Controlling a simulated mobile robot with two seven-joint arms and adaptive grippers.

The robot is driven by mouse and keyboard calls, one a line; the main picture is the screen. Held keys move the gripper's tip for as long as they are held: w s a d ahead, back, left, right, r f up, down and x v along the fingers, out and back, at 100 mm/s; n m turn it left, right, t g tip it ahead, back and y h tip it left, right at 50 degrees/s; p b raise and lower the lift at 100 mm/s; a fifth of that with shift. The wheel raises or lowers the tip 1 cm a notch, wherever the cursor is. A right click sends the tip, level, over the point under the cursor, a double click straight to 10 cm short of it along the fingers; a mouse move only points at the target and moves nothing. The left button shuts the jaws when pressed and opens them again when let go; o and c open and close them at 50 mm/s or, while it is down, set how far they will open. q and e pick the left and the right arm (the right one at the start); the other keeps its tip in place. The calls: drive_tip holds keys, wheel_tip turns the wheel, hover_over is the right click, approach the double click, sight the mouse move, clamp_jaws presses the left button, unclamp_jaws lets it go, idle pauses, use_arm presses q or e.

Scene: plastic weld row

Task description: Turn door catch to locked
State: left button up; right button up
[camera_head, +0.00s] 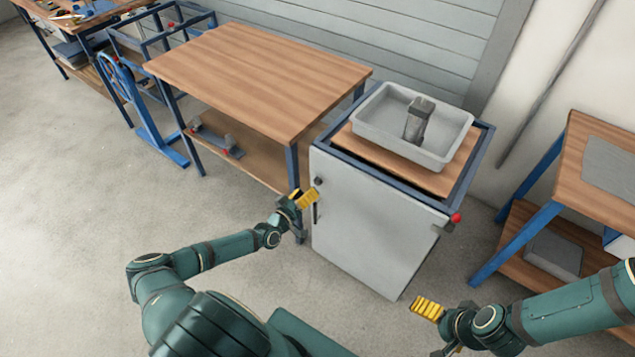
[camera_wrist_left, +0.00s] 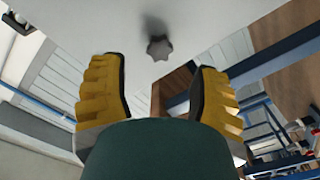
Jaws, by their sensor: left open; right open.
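The door catch (camera_head: 318,181) is a small dark knob at the upper left corner of the cabinet's pale grey door (camera_head: 370,215). In the left wrist view it is a dark star-shaped knob (camera_wrist_left: 158,48) on the pale door face, between and beyond the fingertips, not touching them. My left gripper (camera_head: 303,203) is open and empty, just in front of the door's left edge, slightly below the catch. Its two yellow-padded fingers (camera_wrist_left: 157,75) stand wide apart in the wrist view. My right gripper (camera_head: 432,325) is open and empty, low in front of the door's right side.
A grey tray (camera_head: 368,122) holding a dark metal part (camera_head: 419,118) sits on the cabinet. A red knob (camera_head: 455,217) is at the cabinet's right corner. A wooden workbench (camera_head: 260,75) stands left, another table (camera_head: 600,180) right. Floor at the left is free.

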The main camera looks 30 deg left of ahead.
sight(316, 183)
use_arm(q)
drive_tip(key=w, duration=0.6)
drive_tip(key=shift+d, duration=0.3)
clamp_jaws()
